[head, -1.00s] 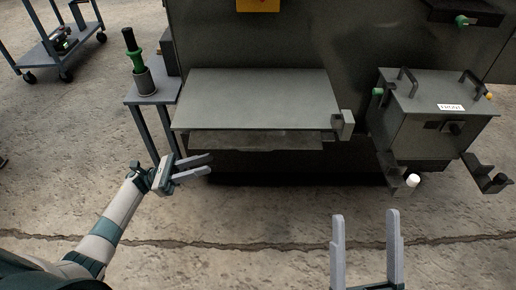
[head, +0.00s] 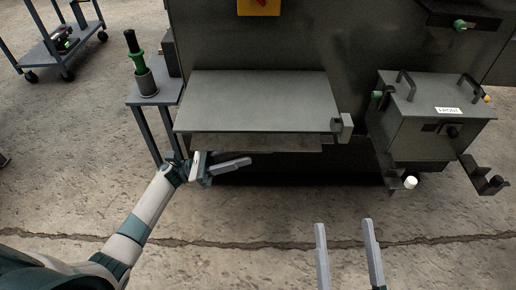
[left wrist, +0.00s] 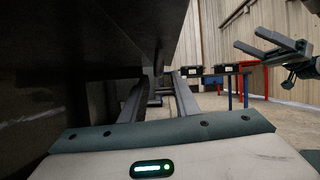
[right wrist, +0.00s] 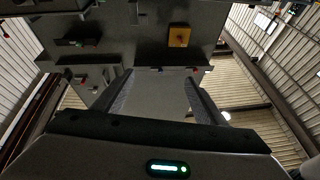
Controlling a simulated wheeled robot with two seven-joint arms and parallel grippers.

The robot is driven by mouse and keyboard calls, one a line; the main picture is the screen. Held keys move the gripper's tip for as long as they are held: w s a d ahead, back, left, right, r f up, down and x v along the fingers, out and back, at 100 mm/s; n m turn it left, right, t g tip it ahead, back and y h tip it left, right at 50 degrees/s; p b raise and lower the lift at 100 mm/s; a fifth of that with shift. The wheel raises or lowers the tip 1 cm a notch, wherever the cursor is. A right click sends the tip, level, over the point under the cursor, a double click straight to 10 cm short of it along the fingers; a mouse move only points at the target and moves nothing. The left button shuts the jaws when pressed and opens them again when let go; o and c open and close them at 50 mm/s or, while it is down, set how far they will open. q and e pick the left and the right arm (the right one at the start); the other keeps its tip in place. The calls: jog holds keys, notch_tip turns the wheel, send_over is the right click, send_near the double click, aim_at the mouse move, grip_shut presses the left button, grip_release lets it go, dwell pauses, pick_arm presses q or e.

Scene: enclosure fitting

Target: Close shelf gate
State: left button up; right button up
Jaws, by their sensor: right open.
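The shelf (head: 258,100) is a flat grey panel on the front of a dark cabinet, with a small block (head: 343,123) at its right front corner. A lower plate (head: 250,143) shows under its front edge. I cannot tell which part is the gate. My left gripper (head: 248,162) is just below and in front of the shelf's left front edge, fingers pointing right; the left wrist view shows its fingers (left wrist: 158,88) apart with nothing clear between them. My right gripper (head: 343,222) is open and empty over the floor in front; it also shows in the left wrist view (left wrist: 257,40).
A grey box (head: 430,115) with two handles sits on brackets at the right. A small stand (head: 155,95) holding a green-and-black tool is left of the shelf. A blue cart (head: 62,45) stands at the far left. The floor in front is clear.

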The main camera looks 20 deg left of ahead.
aim_at(258, 151)
pick_arm(q)
jog(key=shift+x, duration=2.7)
pick_arm(e)
jog(key=shift+w+f+g, duration=0.6)
jog(key=shift+w+f, duration=0.05)
jog(key=shift+f, duration=0.35)
